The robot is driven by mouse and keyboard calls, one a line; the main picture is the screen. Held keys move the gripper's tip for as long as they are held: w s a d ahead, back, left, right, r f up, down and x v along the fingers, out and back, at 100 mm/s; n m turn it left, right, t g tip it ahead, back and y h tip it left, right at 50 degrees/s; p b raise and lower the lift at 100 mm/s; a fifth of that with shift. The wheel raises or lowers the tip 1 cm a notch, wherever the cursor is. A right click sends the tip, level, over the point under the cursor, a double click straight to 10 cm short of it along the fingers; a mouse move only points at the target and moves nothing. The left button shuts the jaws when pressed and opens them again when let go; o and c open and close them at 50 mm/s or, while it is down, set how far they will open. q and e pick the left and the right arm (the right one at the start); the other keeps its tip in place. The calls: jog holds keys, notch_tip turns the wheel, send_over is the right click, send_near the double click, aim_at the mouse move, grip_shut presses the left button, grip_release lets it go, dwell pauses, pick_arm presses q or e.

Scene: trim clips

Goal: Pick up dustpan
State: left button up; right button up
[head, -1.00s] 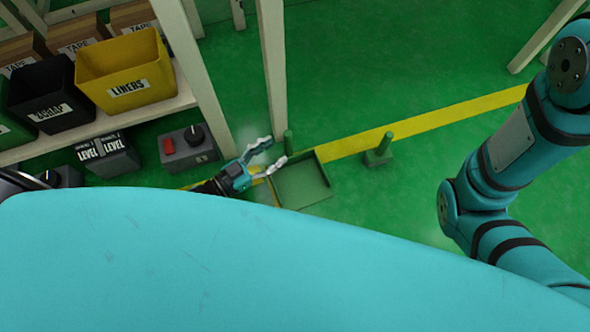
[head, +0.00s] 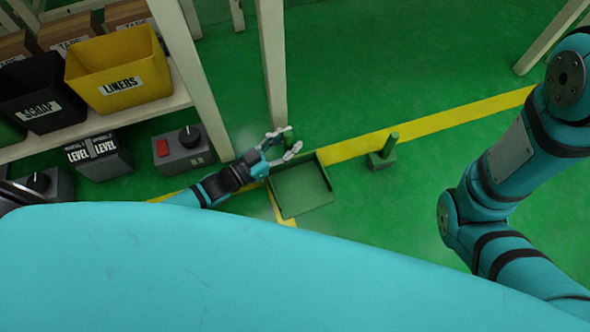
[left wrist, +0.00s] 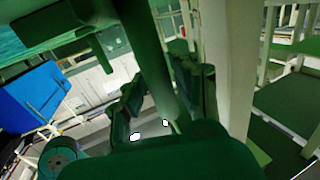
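The green dustpan (head: 302,192) lies on the floor, its square pan straddling the yellow line. Its upright handle is mostly hidden by my left gripper (head: 288,140) in the head view. The left gripper reaches in from the left at the pan's back edge, with its two fingers apart around the handle. In the left wrist view the green handle (left wrist: 148,50) runs between the two fingers of the left gripper (left wrist: 162,100); I see no clear grip on it. My right arm shows at the right of the head view, but its gripper is out of view.
A green brush-like piece with an upright handle (head: 383,157) stands right of the dustpan. A pale shelf post (head: 272,70) rises just behind the gripper. Left are a yellow LINERS bin (head: 118,78), a black SCRAP bin (head: 40,95) and control boxes (head: 185,150). Floor at right is clear.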

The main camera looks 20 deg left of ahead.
pick_arm(q)
grip_shut()
jog(key=shift+r, duration=0.15)
dwell(0.5)
